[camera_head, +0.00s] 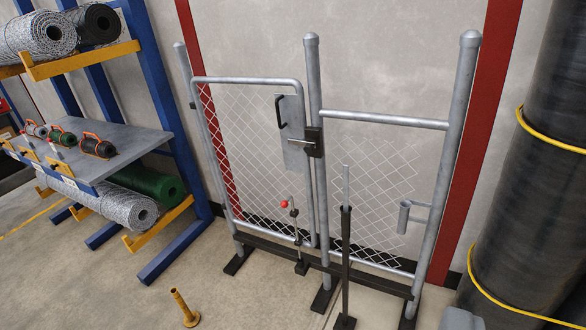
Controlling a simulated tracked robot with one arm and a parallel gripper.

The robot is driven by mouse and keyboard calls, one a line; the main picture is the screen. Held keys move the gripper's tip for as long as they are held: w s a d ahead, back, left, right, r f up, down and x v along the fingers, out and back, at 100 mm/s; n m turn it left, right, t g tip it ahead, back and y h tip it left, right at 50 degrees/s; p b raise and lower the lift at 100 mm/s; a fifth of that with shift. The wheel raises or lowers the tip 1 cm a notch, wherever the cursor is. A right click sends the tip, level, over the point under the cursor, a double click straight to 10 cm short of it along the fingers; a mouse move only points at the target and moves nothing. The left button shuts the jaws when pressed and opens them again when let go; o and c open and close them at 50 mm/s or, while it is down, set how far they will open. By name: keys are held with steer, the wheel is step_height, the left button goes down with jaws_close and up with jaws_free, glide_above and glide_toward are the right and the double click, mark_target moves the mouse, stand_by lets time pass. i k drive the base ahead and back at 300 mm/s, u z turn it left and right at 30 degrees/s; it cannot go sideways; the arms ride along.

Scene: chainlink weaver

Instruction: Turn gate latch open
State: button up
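The chain-link gate (247,150) has a grey tubular frame and stands in the middle, looking closed against its post (318,190). A grey latch plate (293,128) is fixed on the gate's upper right side, with a black pull handle (279,111) on it. The gate latch (306,143), a small metal bar, lies roughly level across the plate's lower part and reaches a dark block (315,140) on the post. Nothing touches the latch. My gripper is not in view, so its opening cannot be seen.
A red-knobbed lever (292,213) stands on the base bar before the gate. A dark upright tube with a rod (346,250) stands in front of the fixed panel. A yellow peg (184,307) stands on open floor. A blue rack (160,100) is left, a large black roll (535,190) right.

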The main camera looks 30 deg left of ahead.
mark_target(309, 148)
steer(key=u, duration=0.85)
steer(key=i, duration=1.55)
steer(key=z, duration=0.25)
